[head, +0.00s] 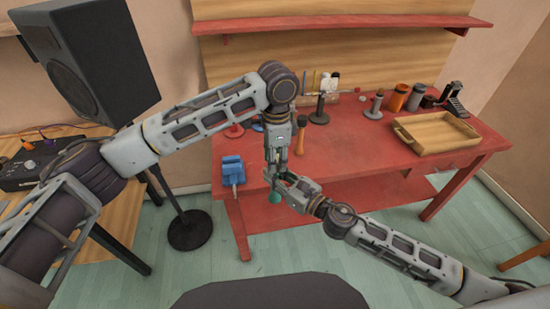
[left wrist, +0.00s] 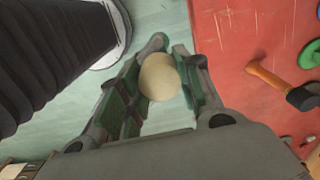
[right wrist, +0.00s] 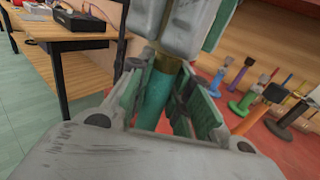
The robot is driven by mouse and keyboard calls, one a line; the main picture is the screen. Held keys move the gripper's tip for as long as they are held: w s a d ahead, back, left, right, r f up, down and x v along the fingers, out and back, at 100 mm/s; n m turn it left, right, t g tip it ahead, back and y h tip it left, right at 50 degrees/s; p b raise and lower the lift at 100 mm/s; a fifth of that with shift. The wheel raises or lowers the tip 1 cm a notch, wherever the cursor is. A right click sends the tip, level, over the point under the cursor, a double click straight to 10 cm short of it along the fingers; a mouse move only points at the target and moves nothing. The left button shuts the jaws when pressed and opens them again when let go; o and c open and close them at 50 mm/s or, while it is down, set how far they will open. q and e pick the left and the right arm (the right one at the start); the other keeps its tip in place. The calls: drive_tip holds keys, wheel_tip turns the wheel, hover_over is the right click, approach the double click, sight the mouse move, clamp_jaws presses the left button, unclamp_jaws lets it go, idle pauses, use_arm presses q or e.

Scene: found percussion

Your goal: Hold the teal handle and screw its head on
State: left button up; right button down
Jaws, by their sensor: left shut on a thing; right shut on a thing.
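My left gripper (head: 277,170) points down in front of the red table and is shut on a round cream head (left wrist: 159,77). My right gripper (head: 292,186) comes in from the right just below it and is shut on the teal handle (right wrist: 156,98), which stands roughly upright. In the right wrist view, the handle's tan upper end (right wrist: 167,64) meets the underside of the left gripper. The join between head and handle is hidden by the fingers, so I cannot tell how far they are engaged.
The red table (head: 340,185) holds a blue vise (head: 232,168), an orange-handled mallet (head: 300,138), several upright stands and cylinders, and a wooden tray (head: 437,133). A black speaker (head: 90,60) stands at left. The table's front middle is clear.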

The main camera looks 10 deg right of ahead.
use_arm(q)
drive_tip(key=m, duration=0.3)
drive_tip(key=shift+m, duration=0.4)
drive_tip(key=m, duration=0.7)
drive_tip(key=shift+m, duration=0.4)
drive_tip(key=m, duration=0.3)
drive_tip(key=shift+a+m, duration=0.1)
drive_tip(key=shift+m, duration=0.3)
drive_tip(key=m, duration=0.3)
drive_tip(key=shift+m, duration=0.4)
drive_tip(key=m, duration=0.3)
drive_tip(key=shift+m, duration=0.4)
drive_tip(key=m, duration=0.7)
drive_tip(key=shift+w, duration=0.1)
